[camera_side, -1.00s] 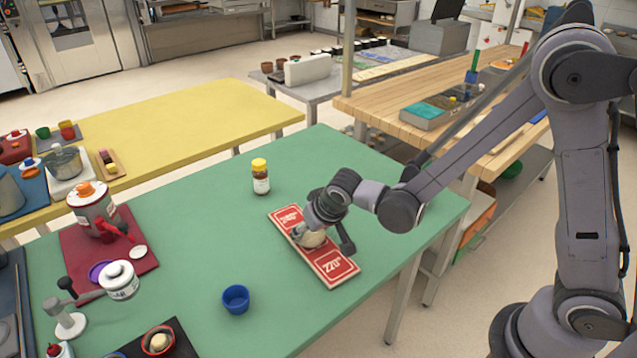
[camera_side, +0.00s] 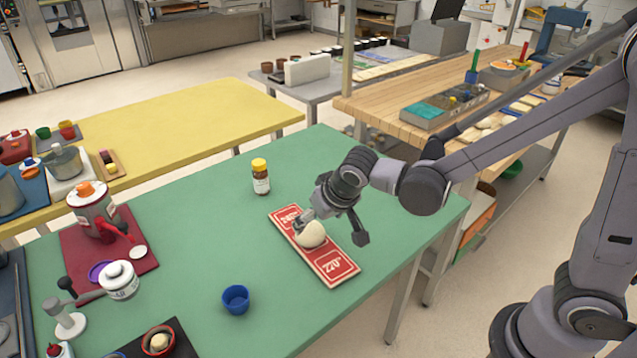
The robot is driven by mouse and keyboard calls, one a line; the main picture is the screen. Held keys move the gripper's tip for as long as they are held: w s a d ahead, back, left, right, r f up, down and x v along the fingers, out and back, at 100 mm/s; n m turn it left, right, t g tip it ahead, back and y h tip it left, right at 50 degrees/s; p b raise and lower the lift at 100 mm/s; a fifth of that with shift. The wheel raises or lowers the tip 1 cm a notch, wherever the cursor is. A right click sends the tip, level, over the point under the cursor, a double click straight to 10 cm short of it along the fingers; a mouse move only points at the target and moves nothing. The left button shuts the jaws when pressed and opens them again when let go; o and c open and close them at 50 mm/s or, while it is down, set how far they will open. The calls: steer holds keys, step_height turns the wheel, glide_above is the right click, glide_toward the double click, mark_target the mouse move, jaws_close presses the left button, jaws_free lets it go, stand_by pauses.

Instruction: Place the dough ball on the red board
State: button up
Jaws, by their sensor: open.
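The pale dough ball (camera_side: 311,235) rests on the middle of the red board (camera_side: 334,265), which has white lettering and lies on the green table. My gripper (camera_side: 329,226) is open, just above and to the right of the ball. One finger is near the ball's upper left side, and the other is to the right, beyond the board's edge. Whether the near finger touches the ball I cannot tell.
A jar with a yellow lid (camera_side: 260,177) stands behind the board, and a blue cup (camera_side: 236,299) stands in front to the left. A red mat (camera_side: 72,250) with containers is at the left. The green table (camera_side: 190,245) is clear between them.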

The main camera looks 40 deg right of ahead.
steer(key=s+d+r+n, duration=0.1)
steer(key=s+d+r, duration=0.3)
steer(key=s, duration=0.3)
steer(key=s+d+r+t+y, duration=0.1)
steer(key=s+d+r, duration=0.3)
steer(key=s, duration=0.3)
steer(key=shift+s+d+n, duration=0.15)
steer(key=shift+d+n, duration=0.25)
steer(key=shift+d, duration=0.4)
